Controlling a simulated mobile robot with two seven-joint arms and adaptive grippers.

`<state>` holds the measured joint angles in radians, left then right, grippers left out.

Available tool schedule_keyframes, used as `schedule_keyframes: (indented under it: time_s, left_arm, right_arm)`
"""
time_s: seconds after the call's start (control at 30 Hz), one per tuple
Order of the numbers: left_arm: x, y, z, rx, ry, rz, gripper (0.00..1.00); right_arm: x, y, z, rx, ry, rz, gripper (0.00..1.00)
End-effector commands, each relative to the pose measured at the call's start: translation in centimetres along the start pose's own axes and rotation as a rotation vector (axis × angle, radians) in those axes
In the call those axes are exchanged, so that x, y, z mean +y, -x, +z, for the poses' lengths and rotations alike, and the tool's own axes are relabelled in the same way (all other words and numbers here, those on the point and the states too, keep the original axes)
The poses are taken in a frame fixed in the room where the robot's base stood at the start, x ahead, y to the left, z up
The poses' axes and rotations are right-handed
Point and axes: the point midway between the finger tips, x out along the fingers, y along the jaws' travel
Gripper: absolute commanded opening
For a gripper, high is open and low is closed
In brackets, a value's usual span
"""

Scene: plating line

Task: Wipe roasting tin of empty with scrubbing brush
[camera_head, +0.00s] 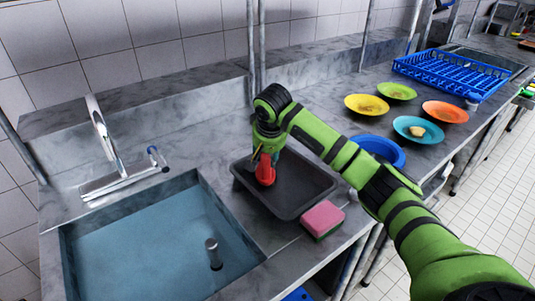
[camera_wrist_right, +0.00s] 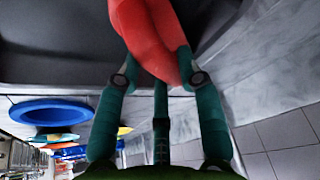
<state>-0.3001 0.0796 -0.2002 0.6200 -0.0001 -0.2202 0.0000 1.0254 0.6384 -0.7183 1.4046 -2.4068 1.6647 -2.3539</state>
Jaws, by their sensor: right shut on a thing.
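A dark grey roasting tin (camera_head: 312,195) stands on the counter to the right of the sink. It also fills the upper part of the right wrist view (camera_wrist_right: 55,45). My right gripper (camera_head: 262,158) is over the left part of the tin and shut on a red thing, which I take to be the scrubbing brush (camera_head: 265,171). In the right wrist view the red brush (camera_wrist_right: 150,38) sits between the teal fingers. Its working end is hidden, so I cannot tell whether it touches the tin. My left gripper is not in view.
A pink and green sponge (camera_head: 322,216) lies at the tin's front right. The sink (camera_head: 130,250) holds water, with a tap (camera_head: 102,130) behind. Colored bowls, a blue bowl (camera_head: 378,150) and a blue rack (camera_head: 450,72) stand farther right. My right arm crosses over the counter.

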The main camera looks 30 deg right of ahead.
Motion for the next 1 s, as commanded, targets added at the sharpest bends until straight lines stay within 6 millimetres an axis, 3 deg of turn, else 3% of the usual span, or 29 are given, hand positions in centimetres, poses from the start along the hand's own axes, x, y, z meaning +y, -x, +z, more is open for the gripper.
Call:
schedule_keyframes:
  time_s: [0.6,1.0]
  left_arm:
    - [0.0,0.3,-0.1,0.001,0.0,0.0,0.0]
    - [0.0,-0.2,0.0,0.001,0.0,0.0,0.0]
  right_arm:
    - [2.0,1.3,2.8,0.001,0.0,0.001,0.11]
    - [0.7,0.1,1.2,-0.001,0.0,0.0,0.11]
